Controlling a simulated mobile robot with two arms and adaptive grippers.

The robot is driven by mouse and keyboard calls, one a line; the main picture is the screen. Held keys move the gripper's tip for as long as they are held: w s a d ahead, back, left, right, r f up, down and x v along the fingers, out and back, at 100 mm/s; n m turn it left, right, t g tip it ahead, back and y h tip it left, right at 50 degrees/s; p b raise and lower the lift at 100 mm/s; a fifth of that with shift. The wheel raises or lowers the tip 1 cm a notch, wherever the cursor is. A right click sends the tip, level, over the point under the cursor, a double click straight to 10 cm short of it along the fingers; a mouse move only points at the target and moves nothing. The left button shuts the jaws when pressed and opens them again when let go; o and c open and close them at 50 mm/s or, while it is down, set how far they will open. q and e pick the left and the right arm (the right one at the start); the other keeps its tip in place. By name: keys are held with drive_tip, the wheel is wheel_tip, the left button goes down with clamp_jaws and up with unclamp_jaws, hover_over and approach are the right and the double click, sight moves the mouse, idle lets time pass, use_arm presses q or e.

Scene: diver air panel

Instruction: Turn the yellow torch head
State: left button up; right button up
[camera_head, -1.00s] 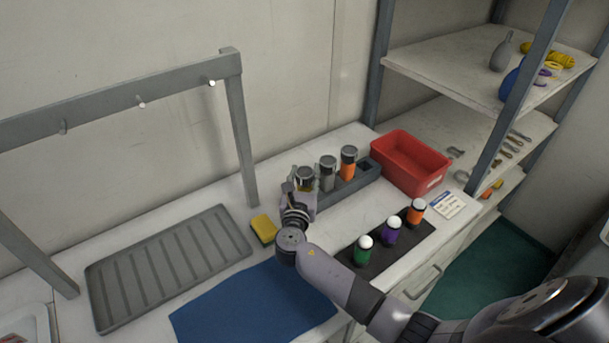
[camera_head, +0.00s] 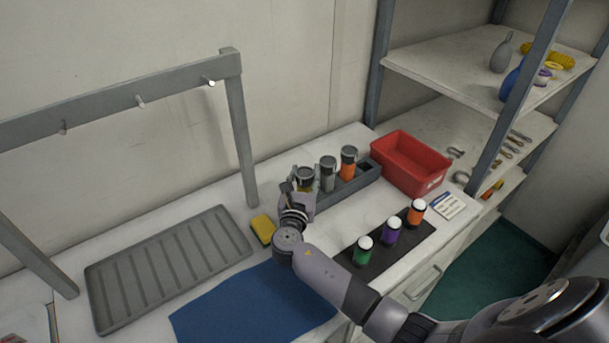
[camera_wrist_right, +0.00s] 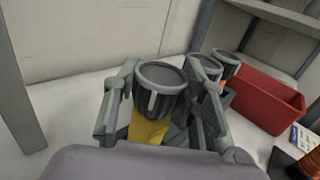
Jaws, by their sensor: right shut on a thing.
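The yellow torch (camera_wrist_right: 148,128) stands upright at the left end of a grey rack (camera_head: 345,195). Its dark ribbed head (camera_wrist_right: 160,88) has a pale stripe on the side facing the right wrist camera. In the head view the torch head (camera_head: 305,174) shows above my gripper. My right gripper (camera_wrist_right: 165,100) has one finger on each side of the torch head and is shut on it. In the head view my right gripper (camera_head: 298,190) hides most of the yellow body. My left gripper is not in view.
A grey torch (camera_head: 327,172) and an orange torch (camera_head: 348,164) stand close to the right in the rack. A red bin (camera_head: 412,163) is beyond. A yellow sponge (camera_head: 263,229), blue mat (camera_head: 250,305) and dark strip with three white-topped bottles (camera_head: 391,230) lie nearer.

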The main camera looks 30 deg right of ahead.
idle(0.4)
drive_tip(key=o, duration=0.9)
drive_tip(key=v, duration=1.2)
